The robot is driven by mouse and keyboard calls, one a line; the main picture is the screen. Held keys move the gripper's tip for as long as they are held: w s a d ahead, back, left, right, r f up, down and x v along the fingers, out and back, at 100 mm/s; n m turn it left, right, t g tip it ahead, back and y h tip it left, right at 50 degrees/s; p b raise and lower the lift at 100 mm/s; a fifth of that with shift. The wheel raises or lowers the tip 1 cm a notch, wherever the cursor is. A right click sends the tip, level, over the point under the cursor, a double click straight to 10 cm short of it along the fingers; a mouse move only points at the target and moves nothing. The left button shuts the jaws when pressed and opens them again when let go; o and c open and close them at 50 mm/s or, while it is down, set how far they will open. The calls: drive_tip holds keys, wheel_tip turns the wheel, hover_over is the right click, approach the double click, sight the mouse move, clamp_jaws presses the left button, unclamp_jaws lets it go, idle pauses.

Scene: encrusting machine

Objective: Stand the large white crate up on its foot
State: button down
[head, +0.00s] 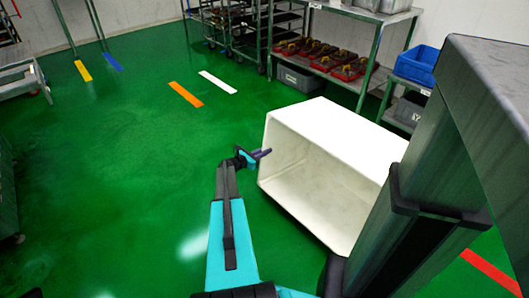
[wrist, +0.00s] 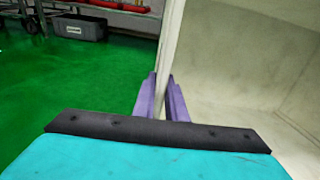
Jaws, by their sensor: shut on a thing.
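The large white crate (head: 345,135) lies on its side on the green floor in the head view, its open mouth facing toward me. My gripper (head: 262,154) is at the left edge of the crate's mouth. In the wrist view my gripper's purple fingers (wrist: 161,98) stand on either side of the crate's wall (wrist: 170,45), shut on its rim. The crate's pale inside (wrist: 245,70) fills the right of that view. My column hides the crate's lower right part in the head view.
A metal rack (head: 368,20) with red trays of dark items stands behind the crate, with a grey box (head: 298,78) under it. A blue bin (head: 416,65) is at the right. A wheeled cart (head: 22,75) stands far left.

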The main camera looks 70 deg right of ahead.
sight(273, 138)
drive_tip(key=shift+r, duration=0.25)
drive_tip(key=shift+s+d+r+y+p, duration=0.35)
drive_tip(key=shift+d+r+p, duration=0.35)
drive_tip(key=shift+p, duration=0.5)
drive_tip(key=shift+t+y, duration=0.4)
drive_tip(key=shift+y, duration=0.05)
drive_tip(key=shift+s+d+r+p, duration=0.55)
drive_tip(key=shift+d+r+p, duration=0.3)
drive_tip(key=shift+p, duration=0.6)
drive_tip(key=shift+s+d+r+p, duration=0.6)
drive_tip(key=shift+r+p, duration=0.3)
drive_tip(key=shift+p, duration=0.55)
drive_tip(key=shift+d, duration=0.1)
